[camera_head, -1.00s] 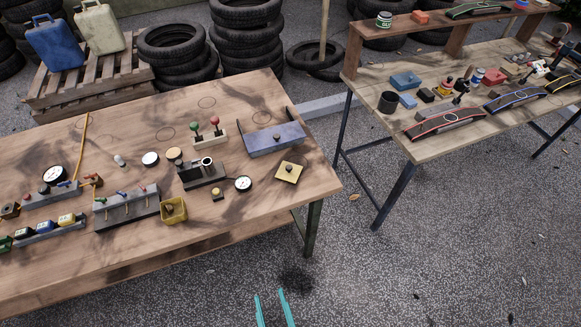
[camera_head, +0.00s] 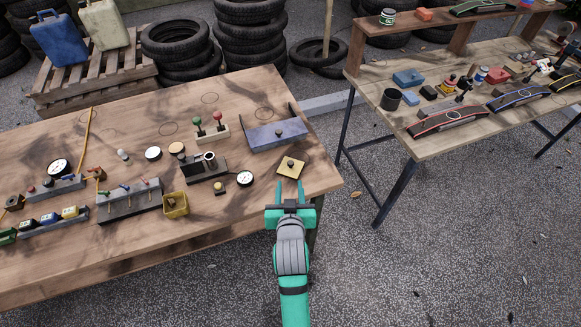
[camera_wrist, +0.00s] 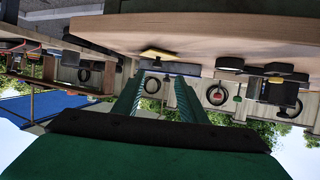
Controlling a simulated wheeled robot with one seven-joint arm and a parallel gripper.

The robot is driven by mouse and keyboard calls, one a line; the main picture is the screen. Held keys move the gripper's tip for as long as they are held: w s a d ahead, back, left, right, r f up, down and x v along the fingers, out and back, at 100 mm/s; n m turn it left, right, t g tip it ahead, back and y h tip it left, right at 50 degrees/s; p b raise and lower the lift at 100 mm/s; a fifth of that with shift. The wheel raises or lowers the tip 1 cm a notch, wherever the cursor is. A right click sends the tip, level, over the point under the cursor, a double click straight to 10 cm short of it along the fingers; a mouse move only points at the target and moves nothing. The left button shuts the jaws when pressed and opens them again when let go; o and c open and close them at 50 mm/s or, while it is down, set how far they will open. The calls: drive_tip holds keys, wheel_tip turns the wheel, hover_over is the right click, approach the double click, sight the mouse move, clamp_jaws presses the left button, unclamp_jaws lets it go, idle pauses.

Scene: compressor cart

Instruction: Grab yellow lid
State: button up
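The yellow lid (camera_head: 291,167) is a flat square plate with a dark knob on top. It lies near the right front corner of the wooden table (camera_head: 240,218). My gripper (camera_head: 289,188) is open and empty, just in front of the lid at the table's front edge, with its two teal fingers apart and pointing toward it. In the wrist view, which appears upside down, the yellow lid (camera_wrist: 158,54) shows beyond the fingertips of my gripper (camera_wrist: 160,82). I see no contact between fingers and lid.
Left of the lid are a round gauge (camera_head: 245,179), a small yellow-based button (camera_head: 220,188) and a yellow bin (camera_head: 175,204). A blue-grey tray (camera_head: 275,136) with upright ends stands behind it. A second table (camera_head: 440,145) with tools is at the right, across open ground.

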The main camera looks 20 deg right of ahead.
sight(291, 163)
drive_tip(key=shift+w+d+r, duration=0.2)
drive_tip(key=shift+w+d, duration=0.2)
drive_tip(key=shift+w, duration=0.3)
drive_tip(key=x, duration=1)
drive_tip(key=shift+w+d, duration=0.1)
clamp_jaws()
